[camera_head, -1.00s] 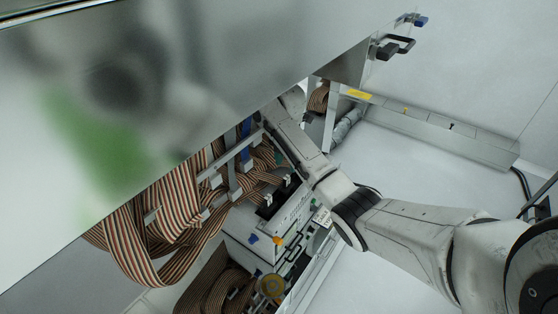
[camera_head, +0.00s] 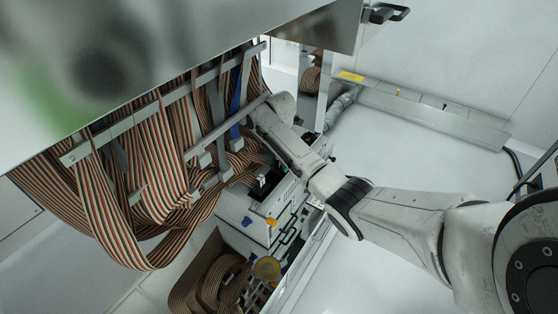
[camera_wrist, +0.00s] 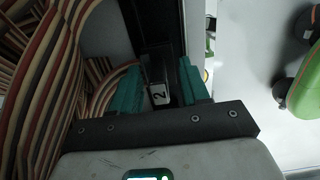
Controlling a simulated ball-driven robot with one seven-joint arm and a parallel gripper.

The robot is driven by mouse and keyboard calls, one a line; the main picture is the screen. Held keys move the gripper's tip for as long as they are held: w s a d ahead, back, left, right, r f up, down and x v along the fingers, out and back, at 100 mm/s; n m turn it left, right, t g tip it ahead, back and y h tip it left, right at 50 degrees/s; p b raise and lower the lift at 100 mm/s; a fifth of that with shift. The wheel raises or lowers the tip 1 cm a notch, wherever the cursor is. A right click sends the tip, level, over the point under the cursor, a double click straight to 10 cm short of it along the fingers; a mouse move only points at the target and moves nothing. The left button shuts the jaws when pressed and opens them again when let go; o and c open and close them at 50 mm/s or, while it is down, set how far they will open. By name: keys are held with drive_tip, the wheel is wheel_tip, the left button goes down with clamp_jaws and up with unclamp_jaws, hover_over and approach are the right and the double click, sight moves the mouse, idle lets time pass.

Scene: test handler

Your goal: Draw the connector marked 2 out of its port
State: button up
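The connector marked 2 (camera_wrist: 159,94) is a dark block with a white label, seen in the middle of the wrist view. Its top end meets a dark upright part; the port itself is hidden. My gripper (camera_wrist: 160,85) has two teal fingers, one on each side of the connector. The fingers stand apart, and a narrow dark gap seems to show on the right side; contact is hard to judge.
Striped ribbon cables (camera_head: 120,200) hang in loops left of my arm, and some (camera_wrist: 45,90) lie close to my left finger. A large grey panel (camera_head: 200,40) overhangs the top left. A white unit (camera_head: 245,225) stands below. Pale floor (camera_head: 420,150) lies open at right.

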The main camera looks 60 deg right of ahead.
drive_tip(key=c, duration=0.7)
drive_tip(key=shift+r+p, duration=0.75)
drive_tip(key=shift+p, duration=0.25)
idle(0.6)
drive_tip(key=shift+r+p, duration=0.8)
drive_tip(key=shift+p, duration=0.1)
